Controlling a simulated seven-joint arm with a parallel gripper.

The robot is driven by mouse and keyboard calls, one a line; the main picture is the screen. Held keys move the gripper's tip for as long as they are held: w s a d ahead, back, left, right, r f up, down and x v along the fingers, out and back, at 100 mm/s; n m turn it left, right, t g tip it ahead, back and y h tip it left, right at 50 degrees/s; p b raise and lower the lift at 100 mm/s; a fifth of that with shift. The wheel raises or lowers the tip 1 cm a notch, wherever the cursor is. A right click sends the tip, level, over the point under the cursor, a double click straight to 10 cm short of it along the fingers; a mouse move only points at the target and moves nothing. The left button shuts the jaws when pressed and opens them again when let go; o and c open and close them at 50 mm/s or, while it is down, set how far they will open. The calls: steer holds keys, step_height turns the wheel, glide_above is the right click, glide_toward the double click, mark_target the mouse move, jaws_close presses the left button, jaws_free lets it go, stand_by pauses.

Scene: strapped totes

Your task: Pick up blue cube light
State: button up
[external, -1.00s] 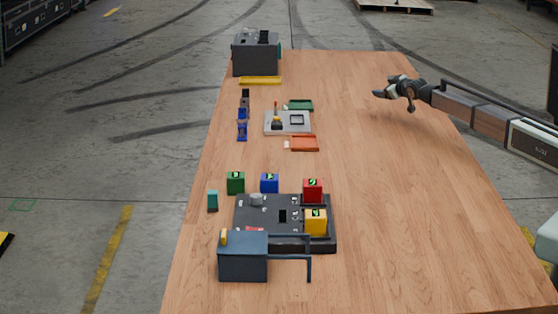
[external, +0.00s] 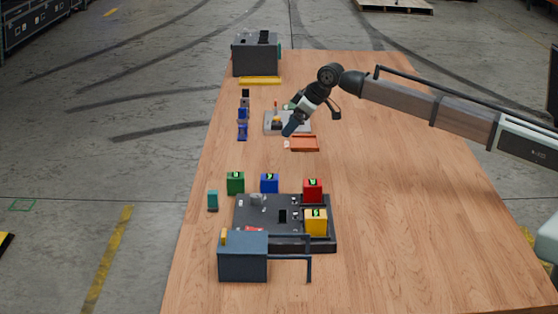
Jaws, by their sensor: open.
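The blue cube light (external: 269,183) stands on the wooden table, just behind the dark board (external: 262,222), with a green symbol on its top. A green cube (external: 236,183) stands to its left. A red cube (external: 312,190) and a yellow cube (external: 316,222) sit on the right side of the board. My gripper (external: 290,128) is open and empty, pointing down and left. It is above the table, farther back than the blue cube and apart from it. Its fingers are small in this view.
A dark blue box with a rail (external: 243,258) stands at the front. An orange tray (external: 305,144), a grey plate (external: 276,127) and blue parts (external: 242,132) lie near my gripper. A dark tote (external: 256,57) stands at the back. The table's right side is clear.

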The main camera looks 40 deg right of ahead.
mark_target(270, 176)
steer(key=s+a+r+n+g, duration=0.2)
steer(key=s+a+r+g, duration=0.1)
steer(key=s+a, duration=1.25)
steer(key=shift+g+y, duration=0.3)
steer(key=x, duration=0.3)
steer(key=w+x, duration=0.1)
steer(key=x, duration=0.2)
steer(key=a+x, duration=0.1)
steer(key=x, duration=0.2)
steer(key=shift+w+a, duration=0.15)
steer(key=shift+w, duration=0.15)
steer(key=shift+w+d+x, duration=0.1)
steer(key=shift+d+x, duration=0.05)
steer(key=shift+x, duration=1.15)
steer(key=shift+w+d+x, duration=0.1)
steer(key=shift+w+x, duration=0.05)
steer(key=shift+x, duration=1.1)
steer(key=shift+c, duration=0.2)
steer(key=c, duration=1.2)
steer(key=shift+r, duration=0.1)
